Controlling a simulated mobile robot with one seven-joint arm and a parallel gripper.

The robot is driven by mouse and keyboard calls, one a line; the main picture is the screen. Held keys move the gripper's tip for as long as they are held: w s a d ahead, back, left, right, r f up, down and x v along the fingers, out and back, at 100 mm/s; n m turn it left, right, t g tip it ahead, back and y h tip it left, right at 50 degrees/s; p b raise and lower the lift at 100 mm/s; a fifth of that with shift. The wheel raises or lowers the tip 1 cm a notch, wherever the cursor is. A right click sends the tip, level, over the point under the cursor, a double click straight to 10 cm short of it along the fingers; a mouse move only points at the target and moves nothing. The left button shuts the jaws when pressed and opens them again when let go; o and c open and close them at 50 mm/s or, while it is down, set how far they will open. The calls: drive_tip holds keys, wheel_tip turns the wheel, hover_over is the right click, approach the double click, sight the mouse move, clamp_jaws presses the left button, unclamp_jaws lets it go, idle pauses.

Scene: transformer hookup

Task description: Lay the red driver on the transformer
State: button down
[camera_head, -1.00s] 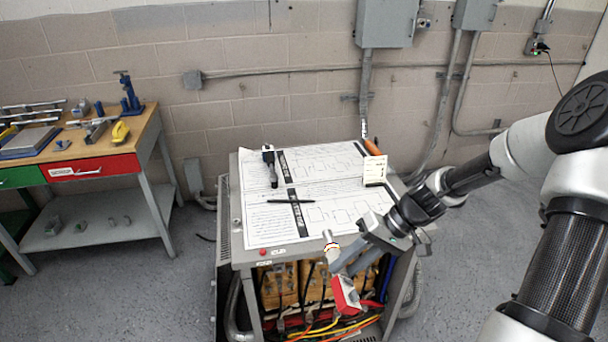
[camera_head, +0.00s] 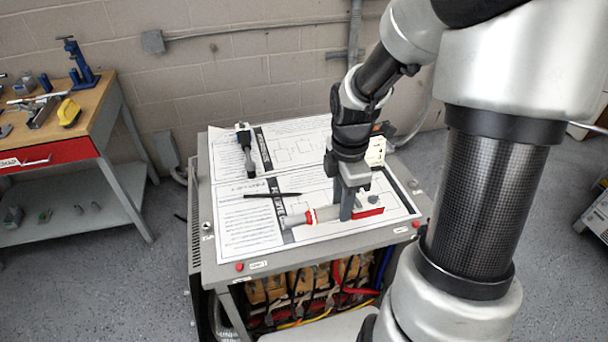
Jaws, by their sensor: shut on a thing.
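The transformer (camera_head: 207,240) is a grey cabinet with an open front and paper diagrams covering its top. My gripper (camera_head: 346,214) points down over the front right part of the top and is shut on the red driver (camera_head: 372,210).
A black-handled tool (camera_head: 246,148) and a black pen (camera_head: 272,195) lie on the paper. A cream card (camera_head: 377,150) stands behind my gripper. A wooden workbench (camera_head: 98,98) with tools is at the left. The paper's front left is clear.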

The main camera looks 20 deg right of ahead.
wheel_tip(320, 180, down, 10)
drive_tip(key=shift+r+b, duration=0.2)
drive_tip(key=shift+b, duration=0.7)
drive_tip(key=c, duration=1.4)
unclamp_jaws()
wheel_tip(320, 180, up, 12)
drive_tip(key=shift+p, duration=1.2)
